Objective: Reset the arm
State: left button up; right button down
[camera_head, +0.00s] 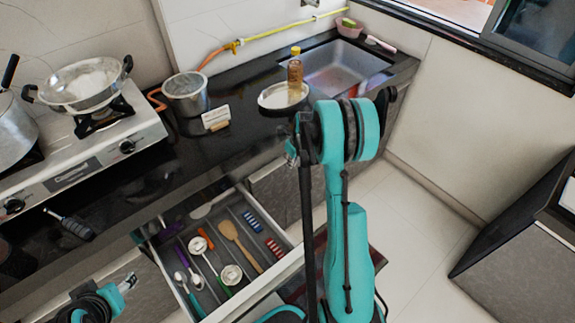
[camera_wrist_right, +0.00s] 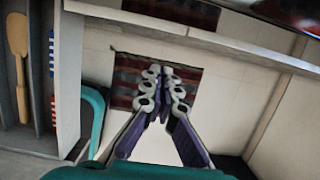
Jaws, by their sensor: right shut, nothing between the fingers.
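My right arm (camera_head: 347,240), teal and black, rises from the bottom middle of the head view in front of the open drawer's right side. Its gripper is hard to make out there. In the right wrist view, my right gripper (camera_wrist_right: 165,78) has its purple and grey fingers brought together with nothing between them, above the floor and a dark red patterned mat (camera_wrist_right: 130,75). Part of my left arm (camera_head: 117,290) shows at the bottom left of the head view, below the counter front. Its fingers are too small and unclear to read.
An open drawer (camera_head: 208,213) holds several utensils, including a wooden spatula (camera_head: 238,242). The counter bears a stove (camera_head: 85,150) with pans, a pot (camera_head: 186,95), a bottle (camera_head: 295,75) on a plate, and a sink (camera_head: 340,68). The floor (camera_head: 420,225) at right is clear.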

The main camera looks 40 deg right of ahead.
jog(key=s+a+r+n+t+p, duration=0.1)
jog(key=s+a+r+n, duration=0.3)
jog(key=a+r+n, duration=0.5)
jog(key=s+a+r+n+t+p, duration=0.1)
jog(key=s+a+r+n, duration=0.3)
jog(key=a+r+n, duration=0.55)
jog(key=s+a+r+n+t, duration=0.1)
jog(key=s+a+r+n, duration=0.1)
jog(key=s+n, duration=0.4)
jog(key=s+a+r+n+t, duration=0.1)
jog(key=s+a+n, duration=0.4)
jog(key=n, duration=0.5)
jog(key=shift+s+r, duration=0.85)
jog(key=shift+s, duration=0.3)
